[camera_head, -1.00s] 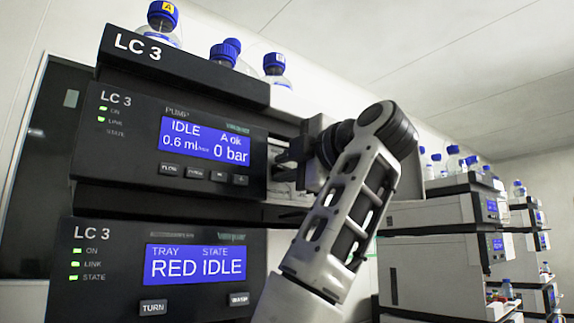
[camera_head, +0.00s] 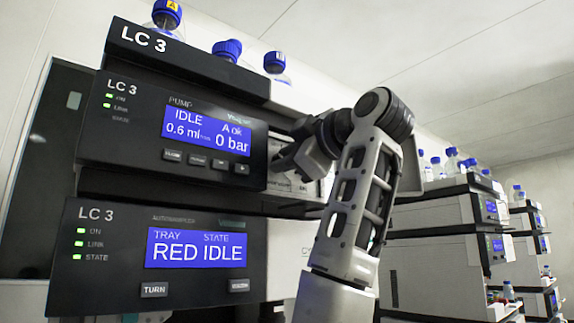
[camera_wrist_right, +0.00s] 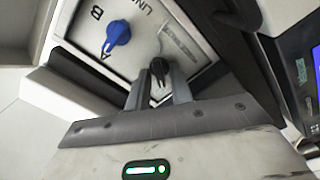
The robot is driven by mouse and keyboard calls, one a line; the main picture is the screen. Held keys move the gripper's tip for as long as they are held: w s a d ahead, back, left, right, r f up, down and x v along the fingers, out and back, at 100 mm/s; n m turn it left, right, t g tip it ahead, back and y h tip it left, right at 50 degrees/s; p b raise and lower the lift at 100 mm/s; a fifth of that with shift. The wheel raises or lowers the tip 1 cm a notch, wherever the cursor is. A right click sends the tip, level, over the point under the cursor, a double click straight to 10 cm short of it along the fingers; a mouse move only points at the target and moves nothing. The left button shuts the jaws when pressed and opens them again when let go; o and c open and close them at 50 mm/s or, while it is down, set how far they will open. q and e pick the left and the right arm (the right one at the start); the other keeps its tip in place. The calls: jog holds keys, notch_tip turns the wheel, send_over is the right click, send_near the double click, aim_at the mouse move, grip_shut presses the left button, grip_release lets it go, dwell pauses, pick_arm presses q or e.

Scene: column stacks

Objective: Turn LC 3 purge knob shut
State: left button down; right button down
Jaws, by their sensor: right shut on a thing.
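The LC 3 pump module (camera_head: 130,135) stands at the left in the head view, its screen reading IDLE, 0.6 ml and 0 bar. My right gripper (camera_head: 282,163) is at the recessed panel beside its right edge. In the right wrist view, my right gripper (camera_wrist_right: 159,85) is shut on a small black knob (camera_wrist_right: 159,70), one finger on each side. The knob sits on a pale panel, and its exact angle is hard to read. The knob is hidden in the head view. My left gripper is in neither view.
A blue knob (camera_wrist_right: 117,34) with A and B marks sits close by on the same panel. The autosampler module (camera_head: 110,280) is below the pump. Blue-capped bottles (camera_head: 227,50) stand on top. More instrument stacks (camera_head: 440,245) stand at the right.

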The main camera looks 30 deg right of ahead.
jog(key=m+b, duration=0.1)
jog(key=m, duration=0.7)
jog(key=shift+d+m, duration=0.1)
jog(key=shift+m, duration=0.3)
jog(key=shift+m+b, duration=0.3)
jog(key=shift+m, duration=0.9)
jog(key=c, duration=1.5)
grip_release()
jog(key=shift+r, duration=0.1)
jog(key=shift+c, duration=0.2)
